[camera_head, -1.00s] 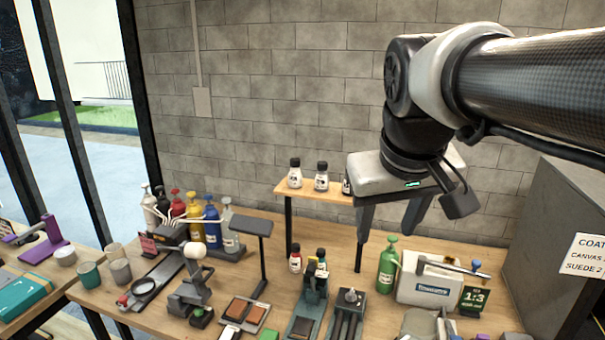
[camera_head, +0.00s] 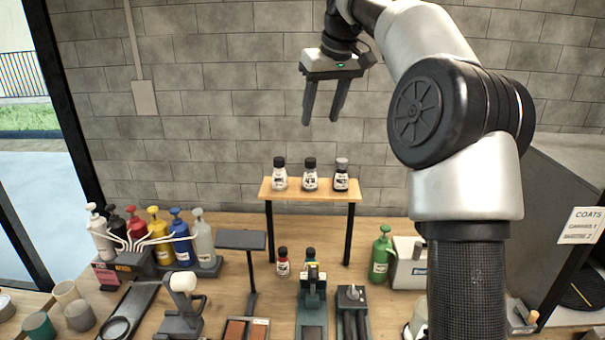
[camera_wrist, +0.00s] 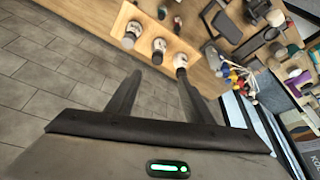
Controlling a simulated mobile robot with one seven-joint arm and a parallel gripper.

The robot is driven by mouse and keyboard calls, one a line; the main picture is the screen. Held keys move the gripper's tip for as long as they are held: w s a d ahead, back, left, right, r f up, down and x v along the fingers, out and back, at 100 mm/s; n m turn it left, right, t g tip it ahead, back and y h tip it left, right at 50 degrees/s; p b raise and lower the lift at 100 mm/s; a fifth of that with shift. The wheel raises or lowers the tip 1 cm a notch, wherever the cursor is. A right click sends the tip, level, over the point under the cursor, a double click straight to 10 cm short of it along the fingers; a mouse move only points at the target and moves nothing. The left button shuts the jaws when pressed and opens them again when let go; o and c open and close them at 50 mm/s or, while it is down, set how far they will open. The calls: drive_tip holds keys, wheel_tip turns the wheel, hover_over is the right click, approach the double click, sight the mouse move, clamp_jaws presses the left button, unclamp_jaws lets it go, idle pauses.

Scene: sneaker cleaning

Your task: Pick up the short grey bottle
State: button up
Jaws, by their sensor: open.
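Three short bottles stand upright in a row on the small raised wooden shelf (camera_head: 286,194). The middle one (camera_head: 310,181) looks light grey with a black cap and a label. The left one (camera_head: 279,180) is whiter with a black cap; the right one (camera_head: 341,181) is dark with a grey cap. My gripper (camera_head: 320,120) is open and empty, fingers pointing down, above the shelf in the head view and apart from all bottles. In the wrist view, the middle bottle (camera_wrist: 158,50) shows beyond the gap between my fingertips (camera_wrist: 160,73).
A rack of several pump bottles (camera_head: 155,235) stands at the left of the bench. A red bottle (camera_head: 283,262) and a tool stand (camera_head: 311,290) are below the shelf. A green pump bottle (camera_head: 380,254) stands right of it. The wall (camera_head: 230,100) is behind.

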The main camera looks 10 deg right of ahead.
hover_over(310, 160)
drive_tip(key=s, duration=0.3)
drive_tip(key=f, duration=0.5)
drive_tip(key=f+b, duration=0.1)
drive_tip(key=f, duration=0.4)
drive_tip(key=shift+w+d, duration=0.2)
drive_tip(key=shift+w+p+x, duration=0.15)
drive_tip(key=shift+p+x, duration=0.05)
drive_tip(key=shift+x, duration=1.4)
drive_tip(key=shift+w+p+x, duration=0.15)
drive_tip(key=shift+w+x, duration=0.05)
drive_tip(key=shift+x, duration=1.45)
drive_tip(key=shift+d+r, duration=0.15)
drive_tip(key=shift+d, duration=0.05)
drive_tip(key=c, duration=1.1)
